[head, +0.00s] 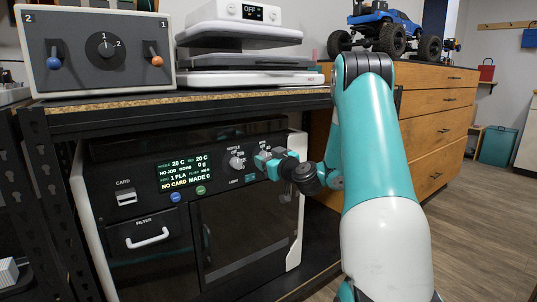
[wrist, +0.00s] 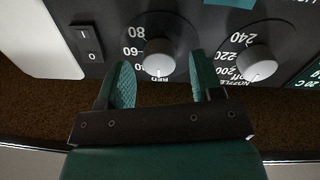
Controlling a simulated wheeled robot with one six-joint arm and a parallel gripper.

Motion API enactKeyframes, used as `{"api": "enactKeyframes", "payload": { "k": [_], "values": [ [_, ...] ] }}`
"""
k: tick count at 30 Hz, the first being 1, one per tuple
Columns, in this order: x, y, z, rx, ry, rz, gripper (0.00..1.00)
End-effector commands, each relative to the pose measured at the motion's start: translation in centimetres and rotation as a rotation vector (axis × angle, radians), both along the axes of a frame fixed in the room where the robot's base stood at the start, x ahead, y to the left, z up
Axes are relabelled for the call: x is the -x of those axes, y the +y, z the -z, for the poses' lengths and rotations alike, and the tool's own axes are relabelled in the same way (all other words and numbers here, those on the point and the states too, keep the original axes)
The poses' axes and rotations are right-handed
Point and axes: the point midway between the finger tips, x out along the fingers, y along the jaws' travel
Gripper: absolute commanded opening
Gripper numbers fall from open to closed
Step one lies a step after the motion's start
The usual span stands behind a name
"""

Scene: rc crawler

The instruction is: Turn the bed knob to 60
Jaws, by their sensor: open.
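The bed knob (wrist: 160,56) is a light grey round dial on the printer's dark panel. In the wrist view it appears upside down, with 60 and 80 printed to its left and BED below. A pale mark shows at its lower edge, toward the BED label. My gripper (wrist: 161,66) is open, its two green fingers on either side of the knob with a gap to each. The nozzle knob (wrist: 253,65) is to the right in the wrist view.
The printer (head: 148,151) stands under a bench. Its lit screen (head: 185,172) and the nozzle knob (head: 237,162) are left of my gripper. A power switch (wrist: 90,43) shows in the wrist view. A control box (head: 100,52) and a white press (head: 240,60) stand above.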

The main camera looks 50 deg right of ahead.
Motion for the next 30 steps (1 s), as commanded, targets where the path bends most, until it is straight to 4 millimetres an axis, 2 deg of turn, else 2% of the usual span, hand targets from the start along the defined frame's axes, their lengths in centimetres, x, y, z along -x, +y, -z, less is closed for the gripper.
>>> {"api": "enactKeyframes", "payload": {
  "k": [10,11,17,30],
  "values": [
    [-0.50,-0.17,0.02,0.000,0.000,0.001,0.60],
    [-0.50,-0.18,0.01,0.000,0.000,0.001,0.58],
    [-0.48,-0.18,0.00,0.000,0.000,0.001,0.12],
    [-0.44,-0.21,-0.02,-0.076,-0.018,0.002,0.11]
  ]
}}
